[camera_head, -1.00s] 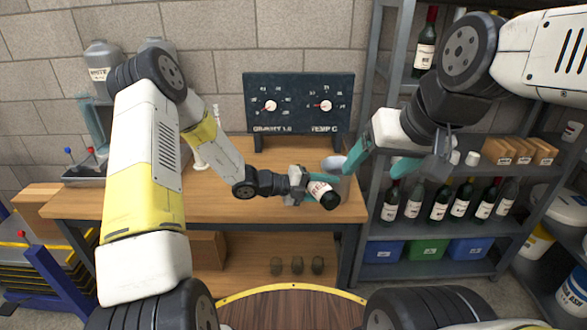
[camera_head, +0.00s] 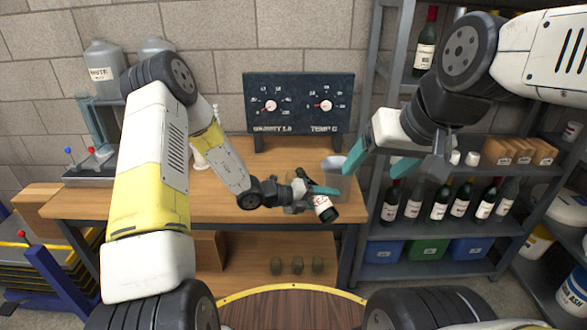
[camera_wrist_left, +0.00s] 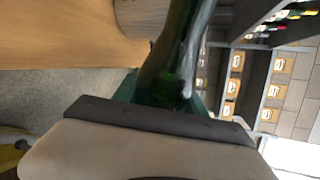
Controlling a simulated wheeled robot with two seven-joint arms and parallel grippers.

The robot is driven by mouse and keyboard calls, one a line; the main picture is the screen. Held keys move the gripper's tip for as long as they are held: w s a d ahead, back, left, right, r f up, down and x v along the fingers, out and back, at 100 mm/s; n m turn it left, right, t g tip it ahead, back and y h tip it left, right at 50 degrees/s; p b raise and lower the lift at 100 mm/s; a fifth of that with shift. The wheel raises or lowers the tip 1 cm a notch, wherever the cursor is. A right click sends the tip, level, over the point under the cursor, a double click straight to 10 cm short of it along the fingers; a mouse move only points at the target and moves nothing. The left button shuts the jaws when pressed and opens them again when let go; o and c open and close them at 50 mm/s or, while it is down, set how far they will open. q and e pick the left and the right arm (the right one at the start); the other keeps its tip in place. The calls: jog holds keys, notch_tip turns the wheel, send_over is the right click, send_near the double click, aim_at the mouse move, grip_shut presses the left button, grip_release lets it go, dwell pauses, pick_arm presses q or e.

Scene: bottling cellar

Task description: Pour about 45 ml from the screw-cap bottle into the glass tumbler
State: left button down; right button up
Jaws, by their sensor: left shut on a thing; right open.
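The dark green bottle with a white label (camera_head: 321,203) is in my left gripper (camera_head: 318,190), above the front right of the wooden bench. It is tilted, with its base to the lower right and its neck to the upper left. Its green glass (camera_wrist_left: 178,60) fills the middle of the left wrist view between the teal fingers. A see-through vessel with a pale top (camera_head: 334,163) stands behind the bottle; I cannot tell if it is the tumbler. A faint glassy shape shows beneath the left gripper. My right gripper (camera_head: 378,162) is open and empty, right of the vessel.
A dark panel with two dials (camera_head: 299,104) stands at the back of the bench (camera_head: 130,203). A metal rack (camera_head: 377,215) with several bottles and coloured bins is to the right. Several small dark items sit on the bench's lower shelf (camera_head: 260,258). The bench middle-left is fairly clear.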

pick_arm(q)
jog(key=shift+w+a+f+m, duration=0.1)
jog(key=shift+w+f+m, duration=0.1)
jog(key=shift+f+m, duration=0.15)
dwell(1.7)
jog(key=w+m+t, duration=0.1)
jog(key=w+a+m+y, duration=0.1)
jog(key=w+a+m+t+y, duration=0.1)
jog(key=m, duration=0.1)
jog(key=shift+w+t, duration=0.15)
jog(key=shift+t, duration=0.15)
jog(key=shift+w+a+r+m+t+y+b, duration=0.15)
jog(key=shift+m+t, duration=0.2)
jog(key=shift+m, duration=0.2)
jog(key=shift+w+d+r+m+t+y+b, duration=0.1)
jog(key=shift+m+t+y+b, duration=0.05)
jog(key=shift+m+t, duration=0.3)
jog(key=shift+w+a+m+t, duration=0.25)
jog(key=shift+m+t, duration=0.2)
jog(key=shift+m, duration=0.3)
jog(key=shift+w+a+m+t, duration=0.1)
jog(key=shift+w+m+t, duration=0.3)
jog(key=shift+m, duration=0.3)
jog(key=shift+s, duration=0.1)
